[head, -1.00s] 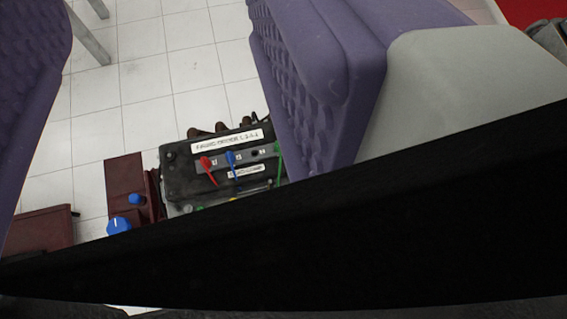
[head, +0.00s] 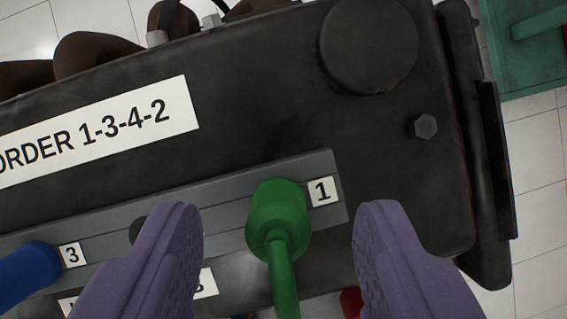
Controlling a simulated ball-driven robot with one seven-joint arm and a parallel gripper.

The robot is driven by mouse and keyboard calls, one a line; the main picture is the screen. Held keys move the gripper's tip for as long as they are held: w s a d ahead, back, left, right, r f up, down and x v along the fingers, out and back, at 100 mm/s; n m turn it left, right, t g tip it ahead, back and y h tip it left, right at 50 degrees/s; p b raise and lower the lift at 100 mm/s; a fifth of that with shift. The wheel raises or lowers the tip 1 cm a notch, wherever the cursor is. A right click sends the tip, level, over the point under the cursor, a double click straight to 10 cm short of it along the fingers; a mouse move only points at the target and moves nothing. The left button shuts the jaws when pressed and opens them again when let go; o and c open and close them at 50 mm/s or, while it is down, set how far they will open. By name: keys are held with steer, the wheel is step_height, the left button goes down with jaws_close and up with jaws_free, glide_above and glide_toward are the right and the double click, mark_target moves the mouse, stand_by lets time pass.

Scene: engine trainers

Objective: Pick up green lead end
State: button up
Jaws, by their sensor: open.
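The green lead end (head: 277,212) is a green plug with its cable running down toward the bottom of the head view. It sits on the grey strip of the black engine cover (head: 265,110), beside the label "1". My gripper (head: 280,225) is open, with one purple finger on each side of the green lead end. Gaps show between the plug and both fingers in the picture. The left finger partly covers a dark round socket (head: 137,230).
A blue lead end (head: 28,272) sits at the left, beside the label "3". A bit of red (head: 350,302) shows low near the right finger. A raised round cap (head: 368,45) and a bolt (head: 424,126) stand on the cover. Tiled floor lies at the right.

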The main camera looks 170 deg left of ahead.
steer(key=shift+x, duration=1.2)
steer(key=shift+c, duration=0.2)
jaws_close()
steer(key=shift+r, duration=0.5)
steer(key=v, duration=0.2)
steer(key=shift+w+r, duration=0.15)
steer(key=shift+r, duration=0.3)
steer(key=s+a+r+b, duration=0.1)
steer(key=s+a+b, duration=0.1)
steer(key=s, duration=1.3)
steer(key=shift+s+a+r, duration=0.15)
steer(key=shift+a+r, duration=0.05)
steer(key=shift+a, duration=0.15)
